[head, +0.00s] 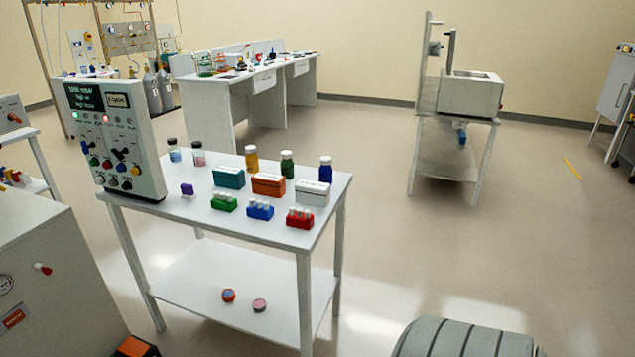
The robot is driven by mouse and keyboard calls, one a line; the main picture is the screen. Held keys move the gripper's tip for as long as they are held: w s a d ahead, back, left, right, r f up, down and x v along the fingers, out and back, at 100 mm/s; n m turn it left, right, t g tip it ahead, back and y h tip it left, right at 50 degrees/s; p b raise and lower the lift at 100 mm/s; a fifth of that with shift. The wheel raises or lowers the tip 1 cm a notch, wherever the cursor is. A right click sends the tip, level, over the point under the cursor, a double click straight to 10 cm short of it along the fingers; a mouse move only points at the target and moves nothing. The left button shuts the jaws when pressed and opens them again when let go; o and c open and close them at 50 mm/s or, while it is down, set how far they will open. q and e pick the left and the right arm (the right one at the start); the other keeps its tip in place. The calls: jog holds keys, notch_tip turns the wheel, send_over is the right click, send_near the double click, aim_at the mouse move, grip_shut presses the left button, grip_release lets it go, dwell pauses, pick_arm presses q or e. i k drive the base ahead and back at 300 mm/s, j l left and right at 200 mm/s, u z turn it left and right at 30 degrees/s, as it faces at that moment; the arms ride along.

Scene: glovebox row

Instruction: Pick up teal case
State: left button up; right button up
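The teal case (229,177) sits on the top of a white table (175,212), left of the table's middle. It is a small box with a lighter label on its lid. An orange case (268,185) stands just right of it and a green vial rack (223,202) stands in front of it. Neither of my grippers shows in the head view.
A control panel (112,140) stands at the table's left end. Several bottles, a white case (312,192), a blue rack (260,209) and a red rack (299,218) share the tabletop. Two small round items lie on the lower shelf.

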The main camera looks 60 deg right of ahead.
aim_at(224, 177)
jog(key=z, duration=1.5)
